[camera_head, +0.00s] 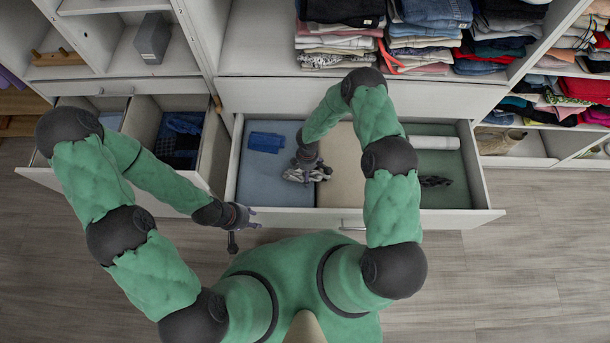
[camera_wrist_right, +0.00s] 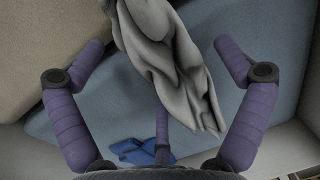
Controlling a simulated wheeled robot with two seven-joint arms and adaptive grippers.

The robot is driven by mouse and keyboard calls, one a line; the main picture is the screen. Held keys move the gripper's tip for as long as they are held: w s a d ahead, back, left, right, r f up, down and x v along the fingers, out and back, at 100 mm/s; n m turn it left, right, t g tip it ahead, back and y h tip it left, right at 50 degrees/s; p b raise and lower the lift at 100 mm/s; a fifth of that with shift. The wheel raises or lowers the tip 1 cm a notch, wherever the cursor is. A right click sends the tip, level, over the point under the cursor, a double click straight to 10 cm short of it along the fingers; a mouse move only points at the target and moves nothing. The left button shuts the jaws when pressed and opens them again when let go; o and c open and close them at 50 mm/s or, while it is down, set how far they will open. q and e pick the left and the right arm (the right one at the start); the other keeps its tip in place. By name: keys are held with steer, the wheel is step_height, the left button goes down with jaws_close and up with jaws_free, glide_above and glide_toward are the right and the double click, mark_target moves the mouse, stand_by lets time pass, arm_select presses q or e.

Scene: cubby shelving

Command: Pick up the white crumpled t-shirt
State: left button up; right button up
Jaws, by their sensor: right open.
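The white crumpled t-shirt (camera_head: 296,175) lies in the open drawer, at the boundary of its blue-grey and beige sections, and looks whitish grey. My right gripper (camera_head: 312,168) is over it and partly hides it. In the right wrist view the t-shirt (camera_wrist_right: 172,62) runs between the spread purple fingers of my right gripper (camera_wrist_right: 165,70), which is open. Whether a finger touches the cloth I cannot tell. My left gripper (camera_head: 243,217) is away from the shirt, by the drawer's front left corner; its fingers are too small to judge.
The open drawer (camera_head: 410,222) also holds a folded blue cloth (camera_head: 265,142) at the left, a white roll (camera_head: 435,143) and a dark item (camera_head: 435,181) at the right. Another open drawer (camera_head: 142,122) stands left. Shelves with folded clothes (camera_head: 340,45) rise behind. The floor at right is clear.

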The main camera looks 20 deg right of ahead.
stand_by(0.4)
steer(key=c, duration=1.3)
steer(key=shift+s, duration=0.1)
